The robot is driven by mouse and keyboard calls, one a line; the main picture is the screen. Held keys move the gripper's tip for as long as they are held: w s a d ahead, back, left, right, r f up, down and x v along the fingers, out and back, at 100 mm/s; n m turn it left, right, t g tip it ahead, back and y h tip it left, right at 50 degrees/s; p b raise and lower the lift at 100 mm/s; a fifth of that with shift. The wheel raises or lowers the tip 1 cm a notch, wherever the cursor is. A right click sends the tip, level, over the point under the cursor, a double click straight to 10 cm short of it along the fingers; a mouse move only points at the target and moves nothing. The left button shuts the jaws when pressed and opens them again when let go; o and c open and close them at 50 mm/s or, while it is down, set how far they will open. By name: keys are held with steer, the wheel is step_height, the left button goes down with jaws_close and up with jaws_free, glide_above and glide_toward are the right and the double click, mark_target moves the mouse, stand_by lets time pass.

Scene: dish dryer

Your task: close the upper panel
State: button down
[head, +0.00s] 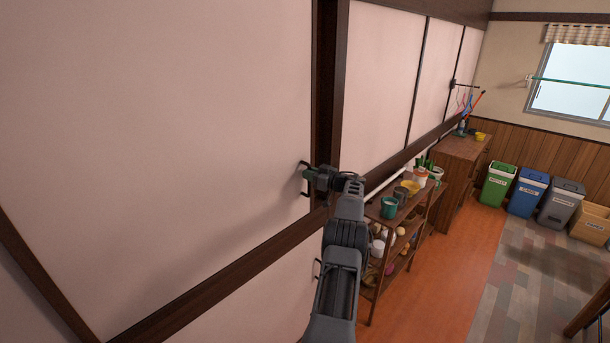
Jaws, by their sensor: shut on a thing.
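The upper panel (160,110) is a large pale pink board filling the left of the head view. Its right edge meets a dark wooden post (328,60), and a dark rail (215,285) runs below it. A small dark bar handle (305,193) sits near its lower right corner. My gripper (309,175) is at this handle and shut on it; the fingers hide part of the handle. Whether the panel is fully flush with its frame cannot be told from this view.
A wooden shelf (412,215) with pots and cups stands close to the right of my arm. Farther back are a cabinet (462,165) and several bins (526,192). The orange floor (440,285) is clear.

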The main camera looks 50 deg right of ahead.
steer(key=shift+w+r, duration=0.1)
steer(key=shift+r, duration=0.1)
steer(key=c, duration=1.4)
jaws_free()
steer(key=shift+w+f, duration=0.1)
steer(key=shift+w, duration=0.1)
steer(key=shift+o, duration=1.1)
steer(key=shift+s, duration=0.1)
steer(key=shift+o, duration=0.2)
steer(key=shift+s+d, duration=0.2)
steer(key=shift+s+f, duration=0.1)
steer(key=s+d+b, duration=0.2)
steer(key=s+b, duration=0.2)
steer(key=s, duration=0.9)
steer(key=shift+s+b, duration=0.25)
steer(key=shift+b, duration=0.05)
